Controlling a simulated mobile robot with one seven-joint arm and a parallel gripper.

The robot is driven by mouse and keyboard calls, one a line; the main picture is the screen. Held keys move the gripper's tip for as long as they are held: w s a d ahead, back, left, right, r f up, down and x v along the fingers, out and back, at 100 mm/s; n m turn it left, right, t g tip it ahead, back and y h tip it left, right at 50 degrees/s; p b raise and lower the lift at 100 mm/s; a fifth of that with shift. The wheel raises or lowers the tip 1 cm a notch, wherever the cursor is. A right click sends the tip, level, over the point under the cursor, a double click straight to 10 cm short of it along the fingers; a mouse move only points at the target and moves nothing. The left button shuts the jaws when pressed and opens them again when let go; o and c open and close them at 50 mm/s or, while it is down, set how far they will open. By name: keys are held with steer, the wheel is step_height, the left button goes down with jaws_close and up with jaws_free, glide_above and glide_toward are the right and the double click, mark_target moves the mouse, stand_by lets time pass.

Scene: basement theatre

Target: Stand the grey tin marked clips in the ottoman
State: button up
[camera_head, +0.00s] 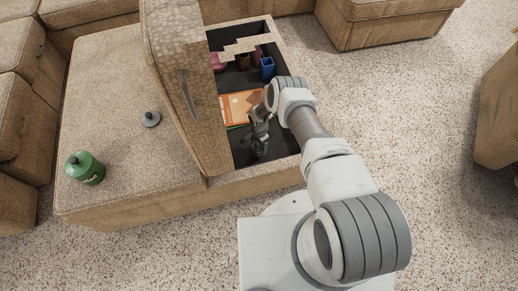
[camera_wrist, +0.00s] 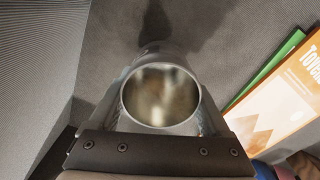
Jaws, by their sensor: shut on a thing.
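The ottoman (camera_head: 285,172) has its padded lid (camera_head: 185,75) raised at the left, showing a dark storage space. My gripper (camera_head: 258,142) is down inside the near part of this space. In the wrist view a round, open-topped grey metal tin (camera_wrist: 160,97) sits between my fingers, which are shut on it. The tin looks upright, above or on the dark floor; I cannot tell if it touches. Its marking is not readable. In the head view the tin is mostly hidden by my gripper.
An orange book (camera_head: 240,106) over a green one lies beside my gripper. A blue holder (camera_head: 267,68) and a pink item (camera_head: 217,62) stand at the far end. A green canister (camera_head: 85,168) and a small grey knobbed disc (camera_head: 150,119) are on the seat left of the lid.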

mark_target(258, 146)
steer(key=shift+f+b, duration=0.6)
steer(key=shift+f, duration=0.95)
steer(key=shift+f, duration=0.2)
steer(key=o, duration=1.3)
steer(key=shift+r, duration=0.15)
